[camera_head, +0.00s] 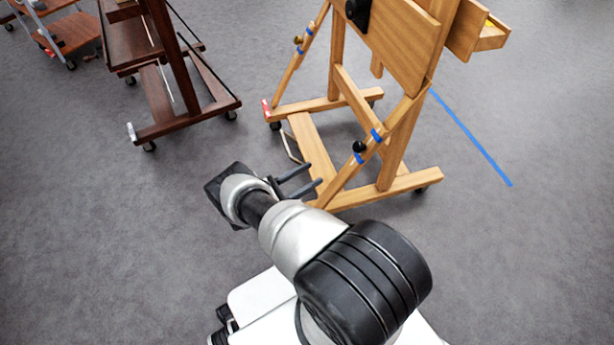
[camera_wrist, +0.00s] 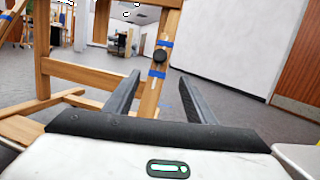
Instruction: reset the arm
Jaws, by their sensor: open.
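My gripper (camera_head: 314,174) is at the end of my arm, above the floor in the middle of the head view. Its two fingers point right, toward the light wooden easel (camera_head: 405,150). In the wrist view my gripper (camera_wrist: 158,88) shows two dark fingers spread apart with nothing held between them. A slanted wooden leg of the easel (camera_wrist: 154,75), with blue bands and a black knob, shows behind the gap between the fingers. I cannot tell how far the fingertips are from that leg.
A dark wooden easel (camera_head: 180,70) on casters stands at the upper left. A blue line (camera_head: 470,138) lies on the grey floor (camera_head: 530,250) right of the light easel. A brown door (camera_wrist: 299,65) shows at right in the wrist view.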

